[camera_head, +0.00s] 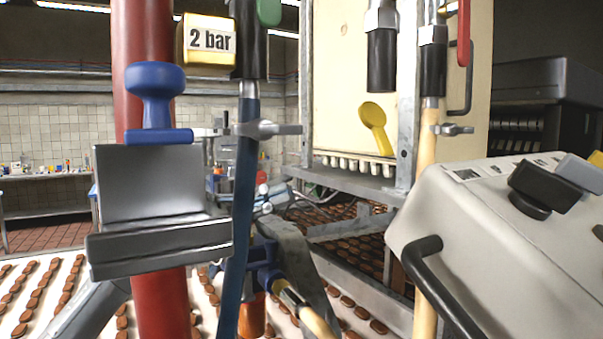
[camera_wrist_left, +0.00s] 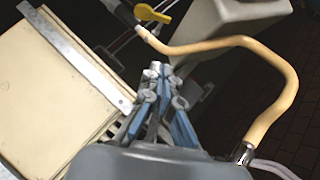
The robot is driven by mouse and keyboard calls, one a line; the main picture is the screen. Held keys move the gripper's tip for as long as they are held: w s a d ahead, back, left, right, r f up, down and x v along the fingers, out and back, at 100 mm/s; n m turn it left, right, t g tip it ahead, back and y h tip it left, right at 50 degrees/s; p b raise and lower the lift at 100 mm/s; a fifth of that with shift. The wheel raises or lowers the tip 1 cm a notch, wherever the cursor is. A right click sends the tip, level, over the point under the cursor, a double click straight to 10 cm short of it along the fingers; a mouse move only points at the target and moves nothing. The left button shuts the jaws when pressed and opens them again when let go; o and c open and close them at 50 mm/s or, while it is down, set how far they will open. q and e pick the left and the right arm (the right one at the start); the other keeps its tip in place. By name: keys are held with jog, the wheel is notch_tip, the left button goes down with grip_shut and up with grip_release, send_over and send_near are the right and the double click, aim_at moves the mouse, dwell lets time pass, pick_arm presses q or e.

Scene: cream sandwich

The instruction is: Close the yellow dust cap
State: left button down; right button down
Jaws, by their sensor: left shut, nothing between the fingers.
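The yellow dust cap (camera_head: 373,115) has a round disc and a narrow tail. In the head view it hangs tilted in front of the cream panel. A yellow piece (camera_wrist_left: 150,13), likely the same cap, shows at the end of a cream hose in the left wrist view. My left gripper (camera_head: 270,198) is partly hidden behind the dark blue hose in the head view, left of and lower than the cap. In the left wrist view its fingertips (camera_wrist_left: 158,70) are together and empty, apart from the yellow piece. My right gripper is not in view.
A red column (camera_head: 150,40), a grey box (camera_head: 150,180) with a blue knob, and a dark blue hose (camera_head: 240,200) stand in front. A cream hose (camera_head: 428,150) hangs right of the cap. A white housing (camera_head: 500,240) fills the right. Biscuits lie on a conveyor below.

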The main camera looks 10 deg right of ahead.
aim_at(378, 128)
pick_arm(q)
jog(key=s+a+r+p+x, duration=0.1)
jog(key=s+p+x, duration=0.1)
jog(key=p+x, duration=0.5)
jog(key=x, duration=0.4)
jog(key=shift+s+d, duration=0.2)
jog(key=shift+s, duration=0.05)
jog(key=shift+r, duration=0.1)
